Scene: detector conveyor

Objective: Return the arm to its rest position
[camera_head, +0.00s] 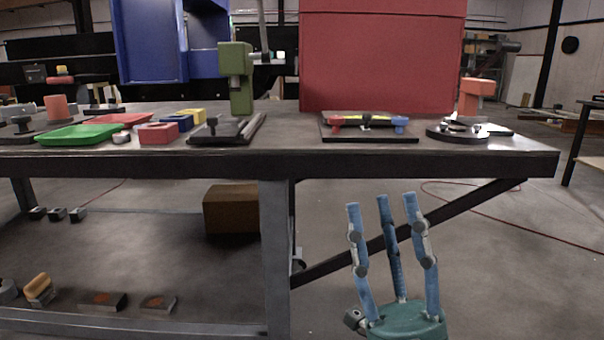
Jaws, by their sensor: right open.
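My right gripper (384,212) shows at the lower right of the head view. It has blue fingers on a teal palm and points upward. The fingers are spread and empty, in front of the workbench (420,163) and below its top. The gripper appears apart from the bench and touches nothing that I can see. The rest of my right arm is out of the picture. My left gripper does not show.
On the bench stand a green press-like device (236,80), a black plate with red and blue parts (368,136), a green tray (78,134) and a large red box (382,60). A brown box (231,209) sits on the lower shelf. Open floor lies right.

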